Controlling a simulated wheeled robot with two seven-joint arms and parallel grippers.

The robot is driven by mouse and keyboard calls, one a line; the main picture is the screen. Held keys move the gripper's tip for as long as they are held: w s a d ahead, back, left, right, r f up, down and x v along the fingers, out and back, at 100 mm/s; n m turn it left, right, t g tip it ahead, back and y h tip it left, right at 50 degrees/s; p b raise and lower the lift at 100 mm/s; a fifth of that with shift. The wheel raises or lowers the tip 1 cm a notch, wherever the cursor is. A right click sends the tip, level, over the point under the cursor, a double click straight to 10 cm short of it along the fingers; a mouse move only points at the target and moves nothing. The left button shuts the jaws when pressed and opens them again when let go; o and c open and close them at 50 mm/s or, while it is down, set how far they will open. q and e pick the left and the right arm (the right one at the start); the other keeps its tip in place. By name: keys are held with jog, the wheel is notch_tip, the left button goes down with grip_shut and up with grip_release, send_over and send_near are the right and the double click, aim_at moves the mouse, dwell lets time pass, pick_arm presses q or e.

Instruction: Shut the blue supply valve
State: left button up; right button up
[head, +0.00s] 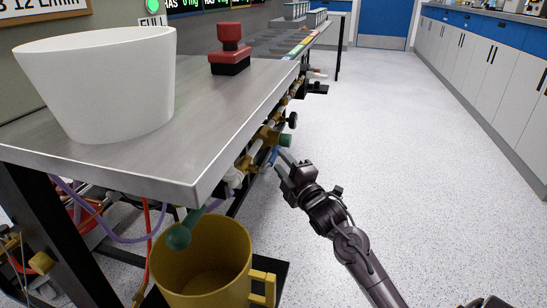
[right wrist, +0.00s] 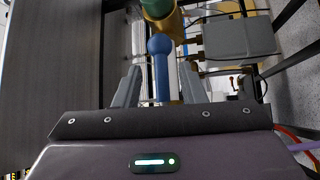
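The blue supply valve's lever (head: 272,156) shows small under the bench's front edge, on the row of brass fittings. In the right wrist view the blue lever (right wrist: 161,75) has a round knob at its upper end and lies between my fingers. My right gripper (head: 283,166) is at the lever in the head view. In the wrist view my right gripper (right wrist: 159,72) is open, with a finger on each side of the lever and visible gaps. I cannot tell how far the lever is turned. My left gripper is in neither view.
A steel bench (head: 190,160) carries a white tub (head: 100,85) and a red-black block (head: 230,50). A yellow mug (head: 205,265) stands below its corner. A green handle (head: 180,237) juts out above the mug. The floor (head: 400,140) to the right is clear.

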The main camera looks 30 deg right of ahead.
aim_at(275, 152)
jog(key=shift+w+d+r+b, duration=0.1)
jog(key=shift+w+b, duration=0.25)
jog(key=shift+w, duration=0.75)
jog(key=shift+w+d+r+b, duration=0.1)
jog(key=shift+w+b, duration=0.2)
jog(key=shift+w, duration=0.75)
grip_shut()
